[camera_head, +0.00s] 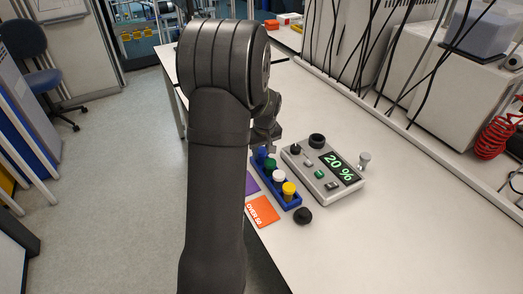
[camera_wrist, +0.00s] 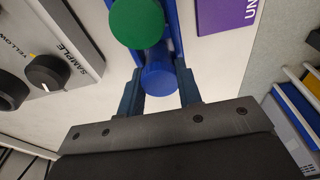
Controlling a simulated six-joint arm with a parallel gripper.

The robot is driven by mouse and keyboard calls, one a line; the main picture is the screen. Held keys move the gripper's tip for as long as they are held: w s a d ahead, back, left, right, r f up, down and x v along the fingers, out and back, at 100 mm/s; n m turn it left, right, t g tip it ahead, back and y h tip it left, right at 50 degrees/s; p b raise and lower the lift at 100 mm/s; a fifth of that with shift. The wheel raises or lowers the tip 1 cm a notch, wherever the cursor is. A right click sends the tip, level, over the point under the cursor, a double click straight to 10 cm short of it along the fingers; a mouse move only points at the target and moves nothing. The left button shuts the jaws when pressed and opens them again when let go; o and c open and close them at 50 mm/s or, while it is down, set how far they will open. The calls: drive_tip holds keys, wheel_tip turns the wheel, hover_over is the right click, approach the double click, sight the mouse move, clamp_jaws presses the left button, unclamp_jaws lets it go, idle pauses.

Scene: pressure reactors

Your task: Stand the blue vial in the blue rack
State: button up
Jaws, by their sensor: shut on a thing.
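The blue vial (camera_wrist: 158,76) is between the two fingers of my gripper (camera_wrist: 160,82) in the wrist view, and the gripper is shut on it. In the head view its blue top (camera_head: 260,154) shows at the far end of the blue rack (camera_head: 292,205), in line with the other vials. A green-capped vial (camera_wrist: 137,22) stands just beside it; it also shows in the head view (camera_head: 270,164). My gripper (camera_head: 268,148) is partly hidden behind my arm there. Whether the blue vial's lower end is inside a rack hole is hidden.
White-capped (camera_head: 279,176) and yellow-capped (camera_head: 289,188) vials stand in the rack. A grey control box (camera_head: 322,168) reading 20 % is right of it. Purple (camera_head: 252,182) and orange (camera_head: 262,211) cards lie left. A black knob-like object (camera_head: 303,215) is in front.

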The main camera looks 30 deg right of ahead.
drive_tip(key=shift+f, duration=0.2)
drive_tip(key=o, duration=1.5)
drive_tip(key=shift+r, duration=0.1)
drive_tip(key=shift+r, duration=3.4)
wheel_tip(320, 180, down, 7)
